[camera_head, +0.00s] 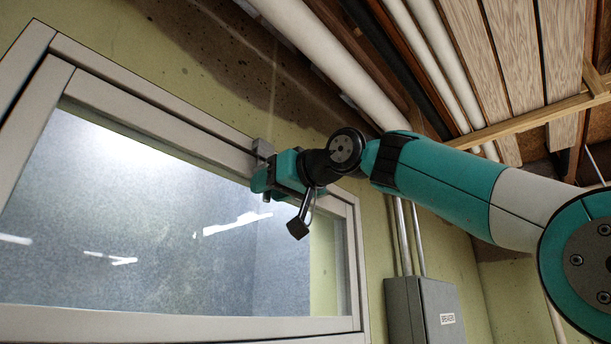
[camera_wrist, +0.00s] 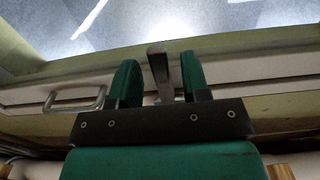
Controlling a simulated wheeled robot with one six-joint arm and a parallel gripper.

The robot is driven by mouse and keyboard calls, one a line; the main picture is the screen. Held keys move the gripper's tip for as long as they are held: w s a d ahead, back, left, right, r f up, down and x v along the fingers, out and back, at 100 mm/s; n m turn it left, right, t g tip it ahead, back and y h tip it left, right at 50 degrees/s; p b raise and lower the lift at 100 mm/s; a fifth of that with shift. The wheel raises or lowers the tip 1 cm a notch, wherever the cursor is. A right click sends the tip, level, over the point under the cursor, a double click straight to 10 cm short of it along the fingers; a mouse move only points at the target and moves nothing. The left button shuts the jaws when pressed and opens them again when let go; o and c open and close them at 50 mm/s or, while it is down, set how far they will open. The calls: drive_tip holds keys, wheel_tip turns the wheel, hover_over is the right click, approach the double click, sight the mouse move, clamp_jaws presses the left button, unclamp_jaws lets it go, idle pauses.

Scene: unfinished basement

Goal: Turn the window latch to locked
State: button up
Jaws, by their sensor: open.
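The window latch is a grey metal lever (camera_wrist: 158,68) on the window frame. In the head view, a grey block of the latch (camera_head: 262,147) shows at the upper frame, just above my gripper (camera_head: 262,181). My gripper is open around the lever. The latch's base is partly hidden by the gripper.
The window (camera_head: 150,210) has a pale frame and frosted glass. A silver loop handle (camera_wrist: 75,101) sits on the frame left of my gripper in the wrist view. A grey breaker box (camera_head: 425,310) is on the wall at lower right. Pipes (camera_head: 330,60) run overhead.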

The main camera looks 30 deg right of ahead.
drive_tip(key=v, duration=1.6)
drive_tip(key=shift+s, duration=0.25)
drive_tip(key=shift+d, duration=0.1)
